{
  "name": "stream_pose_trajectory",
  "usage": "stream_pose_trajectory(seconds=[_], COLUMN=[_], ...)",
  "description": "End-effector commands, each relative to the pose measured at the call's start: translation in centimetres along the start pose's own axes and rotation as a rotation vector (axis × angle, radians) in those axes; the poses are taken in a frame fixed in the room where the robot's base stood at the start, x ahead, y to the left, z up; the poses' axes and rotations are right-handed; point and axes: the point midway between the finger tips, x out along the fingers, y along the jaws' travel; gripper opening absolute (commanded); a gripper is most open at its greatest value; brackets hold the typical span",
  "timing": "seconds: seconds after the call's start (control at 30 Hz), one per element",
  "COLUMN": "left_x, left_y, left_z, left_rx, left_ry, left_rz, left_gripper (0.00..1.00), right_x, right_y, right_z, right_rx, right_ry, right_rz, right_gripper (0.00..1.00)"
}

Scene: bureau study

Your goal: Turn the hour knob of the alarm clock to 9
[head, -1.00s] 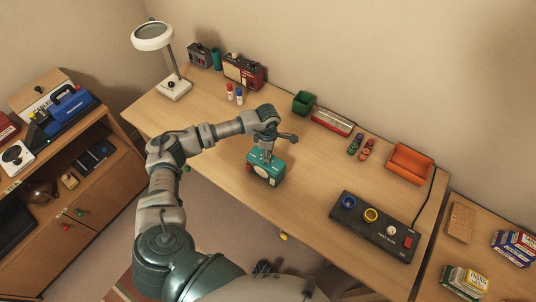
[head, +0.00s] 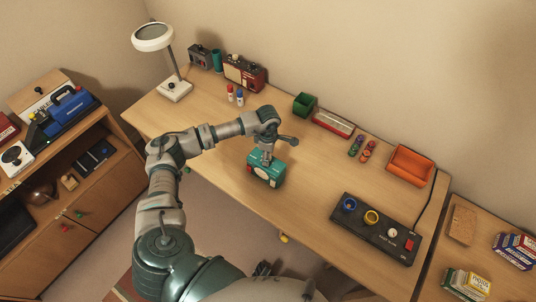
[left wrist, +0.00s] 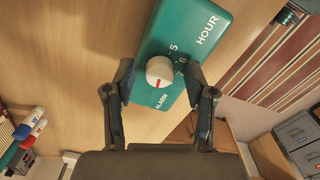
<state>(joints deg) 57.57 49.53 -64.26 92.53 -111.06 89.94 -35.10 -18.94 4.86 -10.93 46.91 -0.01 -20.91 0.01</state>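The alarm clock (head: 268,177) is a teal box standing near the front edge of the desk. In the left wrist view its teal top (left wrist: 190,28) shows the words HOUR and ALARM and the numbers 5 and 6. A white round knob (left wrist: 159,70) with a red mark sits on that top; I cannot tell which number the mark points at. My left gripper (left wrist: 158,76) is open, with one finger on each side of the knob and gaps between. In the head view my left gripper (head: 267,155) is directly above the clock. My right gripper is out of view.
A black control panel (head: 352,220) with coloured rings stands right of the clock. An orange tray (head: 409,166), a green box (head: 304,103), a red radio (head: 243,73) and a lamp (head: 174,91) stand farther back. The desk (head: 215,122) around the clock is clear.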

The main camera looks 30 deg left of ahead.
Motion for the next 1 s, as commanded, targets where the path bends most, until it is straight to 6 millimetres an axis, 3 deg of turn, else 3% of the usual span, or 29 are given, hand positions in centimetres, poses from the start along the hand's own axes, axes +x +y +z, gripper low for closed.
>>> stream_pose_trajectory(seconds=[0.17, 0.27, 0.7, 1.0], left_x=[-0.4, -1.7, -10.5, -11.9], left_y=[0.0, 0.1, 0.2, 0.1], left_z=[0.0, 0.0, 0.0, -0.1], left_rx=[0.000, 0.001, 0.001, 0.000], left_ry=[-0.001, -0.002, -0.001, -0.001], left_rz=[0.001, 0.002, 0.001, -0.002], left_gripper=[0.55, 0.55, 0.55, 0.55], right_x=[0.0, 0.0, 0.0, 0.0], right_y=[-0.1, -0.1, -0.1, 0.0], right_z=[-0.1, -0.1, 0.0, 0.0], right_rx=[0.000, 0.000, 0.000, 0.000], right_ry=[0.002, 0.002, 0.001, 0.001], right_rz=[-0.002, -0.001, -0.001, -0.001], right_gripper=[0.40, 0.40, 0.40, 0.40])
